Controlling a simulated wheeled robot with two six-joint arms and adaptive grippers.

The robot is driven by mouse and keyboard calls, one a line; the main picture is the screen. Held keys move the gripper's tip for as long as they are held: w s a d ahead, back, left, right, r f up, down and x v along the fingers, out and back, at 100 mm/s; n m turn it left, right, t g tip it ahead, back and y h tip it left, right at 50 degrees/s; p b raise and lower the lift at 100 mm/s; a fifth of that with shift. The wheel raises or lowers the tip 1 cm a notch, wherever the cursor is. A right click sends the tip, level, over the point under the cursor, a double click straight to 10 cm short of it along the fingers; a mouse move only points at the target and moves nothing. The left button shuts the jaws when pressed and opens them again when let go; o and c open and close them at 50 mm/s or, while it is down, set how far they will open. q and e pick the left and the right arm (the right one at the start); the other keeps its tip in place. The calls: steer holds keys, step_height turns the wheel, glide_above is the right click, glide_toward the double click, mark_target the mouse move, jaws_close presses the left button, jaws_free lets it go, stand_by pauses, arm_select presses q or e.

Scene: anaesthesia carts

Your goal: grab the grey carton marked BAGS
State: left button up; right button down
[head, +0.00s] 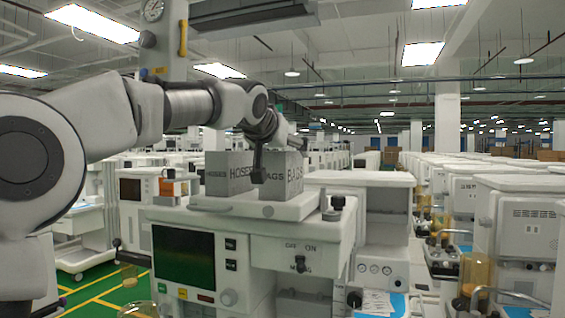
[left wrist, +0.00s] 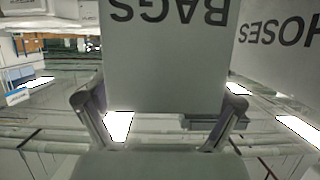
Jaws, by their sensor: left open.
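The grey carton marked BAGS (head: 290,180) stands on top of a white anaesthesia cart, beside a grey carton marked HOSES (head: 228,178). My left gripper (head: 260,172) is at the BAGS carton and hides part of it in the head view. In the left wrist view the picture is upside down; the BAGS carton (left wrist: 168,60) fills the middle, between the two open fingers of my left gripper (left wrist: 158,102). I cannot tell whether the fingers touch it. The HOSES carton (left wrist: 285,50) is close by on the right there. My right gripper is not in view.
The cart's white top (head: 262,208) has a raised rim and dark knobs near the cartons. Its front has a dark green screen (head: 183,256). More white carts (head: 515,225) stand in rows to the right and behind. Green floor (head: 95,290) shows at lower left.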

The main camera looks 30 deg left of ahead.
arm_select(q)
steer(key=shift+w+f, duration=0.2)
steer(key=shift+w, duration=0.05)
steer(key=c, duration=0.6)
steer(key=shift+w+a+f, duration=0.1)
steer(key=shift+a, duration=0.1)
steer(key=c, duration=0.9)
steer(key=shift+d, duration=0.1)
steer(key=shift+c, duration=0.2)
steer(key=shift+r, duration=0.3)
